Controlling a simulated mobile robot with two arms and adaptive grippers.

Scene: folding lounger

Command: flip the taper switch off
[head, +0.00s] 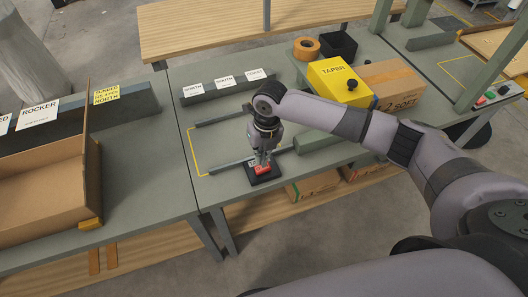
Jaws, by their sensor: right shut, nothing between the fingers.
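The taper switch is a red rocker (263,170) on a black base (277,175) at the near edge of the middle green table. My right gripper (262,161) is shut and empty, pointing down right at the red rocker from above. The fingertips cover part of the switch, so I cannot tell whether they touch it or which way it is tipped. The yellow taper machine (340,82), labelled TAPER, stands further back on the same table. My left gripper does not show.
An open cardboard box (40,190) sits on the left table. White labels (224,81) stand on a grey block at the back of the middle table. A closed cardboard box (392,80) lies beside the taper. Grey rails (228,165) lie near the switch.

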